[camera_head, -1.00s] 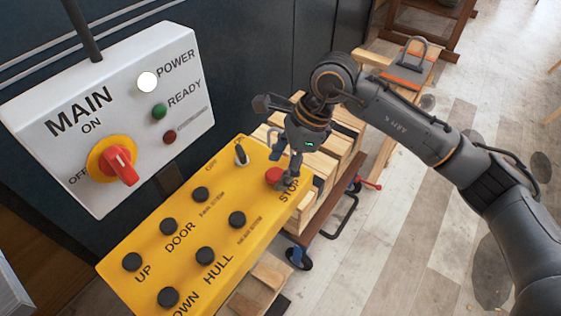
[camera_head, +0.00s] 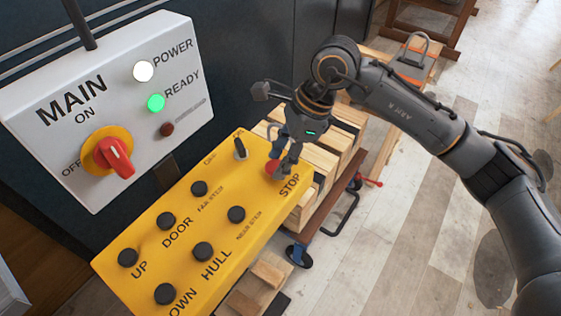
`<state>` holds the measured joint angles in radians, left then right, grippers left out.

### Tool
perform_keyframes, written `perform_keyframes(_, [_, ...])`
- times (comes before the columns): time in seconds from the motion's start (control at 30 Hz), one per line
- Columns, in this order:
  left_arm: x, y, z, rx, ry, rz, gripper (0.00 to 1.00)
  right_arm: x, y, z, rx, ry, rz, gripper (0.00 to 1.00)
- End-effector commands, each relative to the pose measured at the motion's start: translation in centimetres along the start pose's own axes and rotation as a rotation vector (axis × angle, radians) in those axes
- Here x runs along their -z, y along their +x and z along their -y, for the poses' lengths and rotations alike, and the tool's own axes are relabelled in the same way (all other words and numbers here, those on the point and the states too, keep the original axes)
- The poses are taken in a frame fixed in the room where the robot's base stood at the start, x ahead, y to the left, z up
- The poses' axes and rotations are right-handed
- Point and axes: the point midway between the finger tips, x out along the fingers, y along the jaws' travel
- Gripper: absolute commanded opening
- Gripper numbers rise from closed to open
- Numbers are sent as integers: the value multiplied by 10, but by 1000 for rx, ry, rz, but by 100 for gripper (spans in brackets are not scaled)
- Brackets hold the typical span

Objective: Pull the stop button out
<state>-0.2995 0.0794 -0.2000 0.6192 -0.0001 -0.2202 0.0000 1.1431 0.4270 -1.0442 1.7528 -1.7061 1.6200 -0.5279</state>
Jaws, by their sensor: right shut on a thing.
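The red stop button (camera_head: 271,168) sits near the far right end of the yellow control box (camera_head: 190,240), beside the word STOP. My right gripper (camera_head: 281,165) reaches down from above and is shut on the stop button, its fingers partly hiding it. On the grey MAIN panel (camera_head: 90,108), the POWER lamp (camera_head: 143,71) glows white and the READY lamp (camera_head: 156,103) is lit bright green. My left gripper is not in view.
The red rotary switch (camera_head: 113,156) on the MAIN panel lies left of the box. Black buttons and a small toggle switch (camera_head: 240,150) are on the yellow box. A trolley with timber blocks (camera_head: 322,160) stands behind my right gripper. Wooden floor is open at right.

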Motion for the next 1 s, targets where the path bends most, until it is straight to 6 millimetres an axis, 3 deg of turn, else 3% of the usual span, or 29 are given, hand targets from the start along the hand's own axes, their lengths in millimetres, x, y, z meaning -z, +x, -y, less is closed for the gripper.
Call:
perform_keyframes(0.2, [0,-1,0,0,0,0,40,-2,-4,1,7,-1,4,0])
perform_keyframes(0.23, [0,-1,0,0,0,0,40,-2,-5,2,7,-1,4,42])
perform_keyframes(0.33, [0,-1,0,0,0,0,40,-2,-4,1,7,-1,4,62])
perform_keyframes(0.73, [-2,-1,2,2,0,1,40,-1,-8,1,6,0,2,64])
perform_keyframes(0.87, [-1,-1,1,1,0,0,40,-1,-27,2,9,-1,1,64])
perform_keyframes(1.0, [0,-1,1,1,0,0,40,-1,-57,1,10,-2,2,64])
